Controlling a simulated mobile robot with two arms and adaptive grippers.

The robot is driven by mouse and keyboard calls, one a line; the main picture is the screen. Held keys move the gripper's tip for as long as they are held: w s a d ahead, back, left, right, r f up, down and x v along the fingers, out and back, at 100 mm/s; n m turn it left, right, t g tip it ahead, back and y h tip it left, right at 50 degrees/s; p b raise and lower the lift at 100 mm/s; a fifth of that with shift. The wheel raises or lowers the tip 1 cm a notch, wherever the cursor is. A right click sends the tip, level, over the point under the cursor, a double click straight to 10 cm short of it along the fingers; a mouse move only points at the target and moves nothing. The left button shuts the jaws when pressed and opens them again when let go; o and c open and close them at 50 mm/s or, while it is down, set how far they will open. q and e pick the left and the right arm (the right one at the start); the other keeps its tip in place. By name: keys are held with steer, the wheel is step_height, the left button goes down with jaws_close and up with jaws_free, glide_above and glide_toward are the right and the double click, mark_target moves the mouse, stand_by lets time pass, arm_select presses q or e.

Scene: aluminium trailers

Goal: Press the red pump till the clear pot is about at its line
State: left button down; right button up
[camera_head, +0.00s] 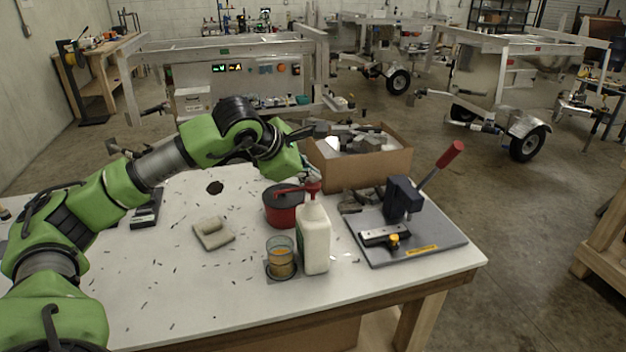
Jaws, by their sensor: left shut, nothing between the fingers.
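The white bottle (315,241) stands upright near the table's front edge. Its red pump (312,188) has a spout pointing left, above the clear pot in the picture. The clear pot (281,245) stands just left of the bottle on a dark coaster, with amber liquid in its lower part. Its line is too small to make out. My left gripper (311,174) is shut and empty, its tips at or just above the top of the pump; I cannot tell whether they touch. My right gripper is not in view.
A red tin (284,209) with a dark lid stands behind the pot. A cardboard box (362,171) of metal parts is behind the bottle. A lever press on a grey plate (432,232) is at the right. A beige block (213,233) lies left; the table's front left is mostly clear.

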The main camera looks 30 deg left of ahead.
mark_target(311, 184)
arm_select(q)
steer(key=shift+r, duration=0.45)
steer(key=shift+r, duration=0.15)
steer(key=shift+r+p, duration=1.8)
steer(key=shift+r, duration=0.65)
steer(key=shift+f, duration=0.1)
